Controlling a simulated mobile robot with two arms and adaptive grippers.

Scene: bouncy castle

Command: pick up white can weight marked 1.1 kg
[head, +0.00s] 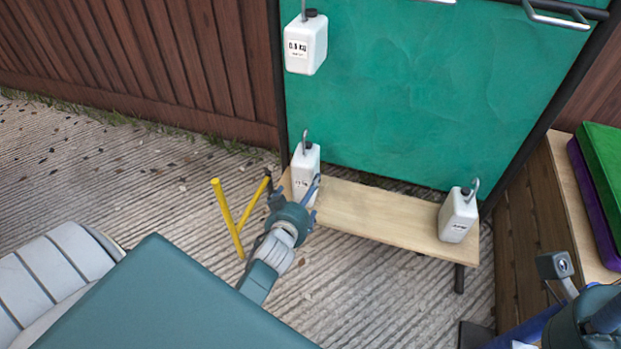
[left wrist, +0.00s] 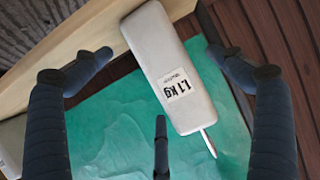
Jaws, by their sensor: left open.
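The white can weight marked 1.1 kg (head: 303,165) stands at the left end of a low wooden bench, with a metal hook on top. My left gripper (head: 293,191) is just in front of it and partly hides its lower part. In the left wrist view the can (left wrist: 170,62), with its black-on-white label readable, lies between the spread dark fingers of my left gripper (left wrist: 165,75). The gripper is open, and I see no clear contact. Parts of my right arm show at the lower right of the head view; its fingers cannot be made out.
The wooden bench (head: 375,211) also bears another white can (head: 458,215) at its right end. A white 0.8 kg can (head: 306,43) hangs above, before a green panel (head: 420,100). Yellow bars (head: 228,220) stand left of my gripper. Green and purple mats (head: 600,165) lie at right.

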